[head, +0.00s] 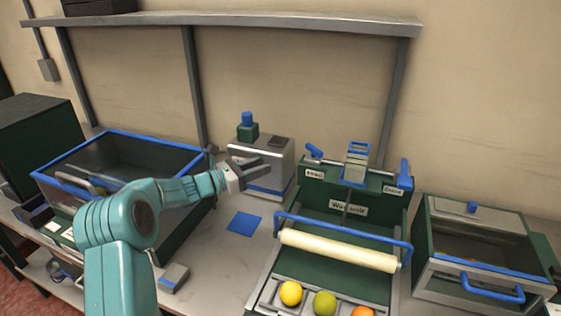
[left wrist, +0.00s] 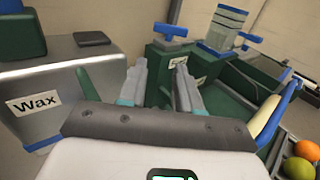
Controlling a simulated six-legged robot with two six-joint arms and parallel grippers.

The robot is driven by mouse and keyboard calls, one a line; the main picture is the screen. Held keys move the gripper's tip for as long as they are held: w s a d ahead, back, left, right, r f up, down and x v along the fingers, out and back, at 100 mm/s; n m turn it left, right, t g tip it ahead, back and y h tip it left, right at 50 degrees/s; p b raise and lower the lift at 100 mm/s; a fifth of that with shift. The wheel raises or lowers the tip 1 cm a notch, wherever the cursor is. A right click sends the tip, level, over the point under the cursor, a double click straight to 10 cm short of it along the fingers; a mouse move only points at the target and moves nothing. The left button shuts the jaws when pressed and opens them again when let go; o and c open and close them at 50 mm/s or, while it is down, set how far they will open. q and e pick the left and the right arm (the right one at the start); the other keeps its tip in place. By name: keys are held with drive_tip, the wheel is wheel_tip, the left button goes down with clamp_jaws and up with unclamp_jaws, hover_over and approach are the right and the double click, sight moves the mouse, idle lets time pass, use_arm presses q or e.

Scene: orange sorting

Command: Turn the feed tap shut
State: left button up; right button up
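The feed tap (head: 313,150) is a blue lever handle at the back left of the green unit, above a small white label. It shows in the left wrist view as a blue T-shaped handle (left wrist: 170,32) on a green block, beyond the fingers. My left gripper (head: 250,172) is left of the tap, in front of the grey box, apart from the tap. In the left wrist view its two fingers (left wrist: 160,85) are spread with nothing between them. A second blue tap (head: 405,174) stands at the unit's right, its label hard to read. My right gripper is not in view.
The grey box (left wrist: 62,125) labelled Wax stands just behind my left gripper. The green unit has a blue bar (head: 342,228), a cream roller (head: 338,250) and several fruits (head: 325,303) in front. A blue-rimmed bin (head: 168,139) is at left, a lidded bin (head: 470,217) at right.

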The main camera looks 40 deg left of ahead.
sight(308, 149)
use_arm(q)
drive_tip(key=shift+w+d+r, duration=0.15)
drive_tip(key=shift+w, duration=0.3)
clamp_jaws()
drive_tip(key=p+x, duration=0.4)
drive_tip(key=x, duration=0.8)
drive_tip(key=shift+d+r, duration=0.1)
drive_tip(key=shift+d, duration=0.15)
drive_tip(key=shift+w, duration=0.5)
drive_tip(key=shift+d, duration=0.1)
